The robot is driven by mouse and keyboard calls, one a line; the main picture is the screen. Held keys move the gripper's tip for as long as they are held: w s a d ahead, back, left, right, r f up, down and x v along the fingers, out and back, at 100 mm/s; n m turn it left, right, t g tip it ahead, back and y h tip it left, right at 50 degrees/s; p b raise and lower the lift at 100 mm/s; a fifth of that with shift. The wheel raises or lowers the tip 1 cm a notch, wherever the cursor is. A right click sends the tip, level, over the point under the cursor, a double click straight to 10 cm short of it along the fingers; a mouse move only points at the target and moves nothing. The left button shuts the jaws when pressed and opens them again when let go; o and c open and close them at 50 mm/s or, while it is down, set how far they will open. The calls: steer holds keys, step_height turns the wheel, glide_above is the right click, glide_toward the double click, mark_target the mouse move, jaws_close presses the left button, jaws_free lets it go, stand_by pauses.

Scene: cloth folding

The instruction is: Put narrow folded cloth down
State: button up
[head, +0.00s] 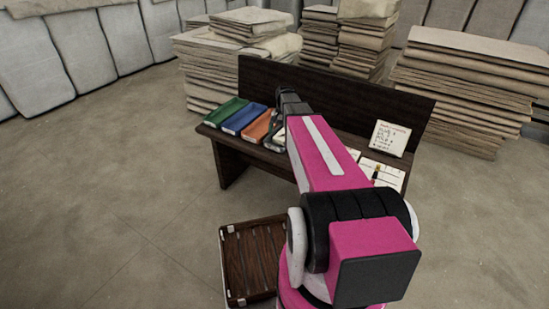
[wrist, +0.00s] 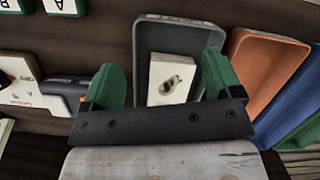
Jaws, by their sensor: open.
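My gripper (wrist: 162,72) is open, its two green fingers spread over the near part of a grey tray (wrist: 147,40). A cream rectangle (wrist: 172,82) with a small dark picture lies in that tray, seen between the fingers. I cannot tell whether it is a card or the narrow folded cloth. No other folded cloth can be made out at the gripper. In the head view my gripper (head: 291,102) is above the dark bench (head: 232,138), and my arm hides much of what is under it.
Orange (head: 258,127), blue (head: 243,119) and green (head: 226,111) trays stand in a row on the bench. A written sign (head: 391,138) stands at right. A dark slatted crate (head: 253,262) is on the floor. Cloth stacks (head: 470,85) stand behind. The floor at left is clear.

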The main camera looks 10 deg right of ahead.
steer(key=s+a+n+t+h, duration=0.1)
steer(key=s+a, duration=0.3)
steer(key=s, duration=0.6)
steer(key=s+a+f+n+t, duration=0.1)
steer(key=s+a+n, duration=0.3)
steer(key=s, duration=0.7)
steer(key=shift+a+f+n+h, duration=0.15)
steer(key=shift+a+n+h, duration=0.2)
steer(key=shift+a, duration=0.3)
